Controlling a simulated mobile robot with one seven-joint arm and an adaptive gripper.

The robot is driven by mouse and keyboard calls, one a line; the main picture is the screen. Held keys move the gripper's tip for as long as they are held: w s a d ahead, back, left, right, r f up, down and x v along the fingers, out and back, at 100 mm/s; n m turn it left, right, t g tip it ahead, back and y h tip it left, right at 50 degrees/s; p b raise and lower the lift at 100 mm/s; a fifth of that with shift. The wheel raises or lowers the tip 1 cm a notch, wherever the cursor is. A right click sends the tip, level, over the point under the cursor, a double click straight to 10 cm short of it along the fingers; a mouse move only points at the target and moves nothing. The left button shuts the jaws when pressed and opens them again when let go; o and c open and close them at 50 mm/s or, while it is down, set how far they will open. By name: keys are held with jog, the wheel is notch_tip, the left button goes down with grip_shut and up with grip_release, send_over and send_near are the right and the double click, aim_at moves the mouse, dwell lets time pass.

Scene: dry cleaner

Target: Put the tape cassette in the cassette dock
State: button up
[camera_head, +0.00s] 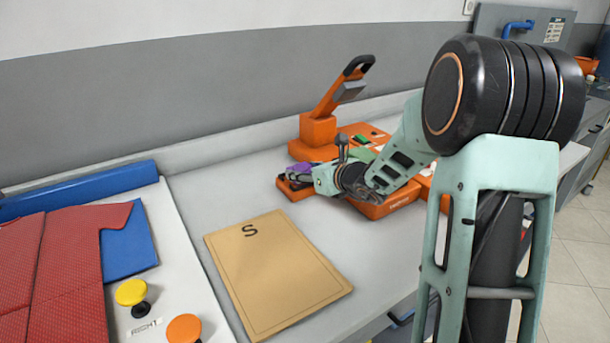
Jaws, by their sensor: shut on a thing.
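My gripper (294,180) reaches left across the orange machine and is shut at the machine's left end. A small purple piece (299,169), which looks like the tape cassette, shows at its fingertips and is partly covered by them. The orange machine (387,207) stands on the counter, with a raised arm and a black handle at the back. The cassette dock cannot be told apart clearly; an orange part with dark areas (292,192) lies just under the fingertips. I cannot tell whether the cassette touches it.
A tan board marked S (277,270) lies in front of the machine. At left, a red garment (60,265) lies on a white board with blue parts, near yellow (131,292) and orange (184,328) knobs. Bare counter (225,195) lies between them and the machine.

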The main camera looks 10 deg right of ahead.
jog(key=shift+f, duration=0.25)
jog(key=o, duration=1.2)
jog(key=shift+r, duration=0.1)
jog(key=shift+c, duration=0.2)
jog(key=shift+r, duration=0.1)
jog(key=shift+s+d+r, duration=0.1)
jog(key=shift+s+r, duration=0.05)
jog(key=shift+r, duration=0.05)
jog(key=p+v, duration=0.1)
jog(key=v, duration=1)
jog(key=shift+s+d+p, duration=0.15)
jog(key=shift+s+p, duration=0.15)
jog(key=shift+p, duration=0.05)
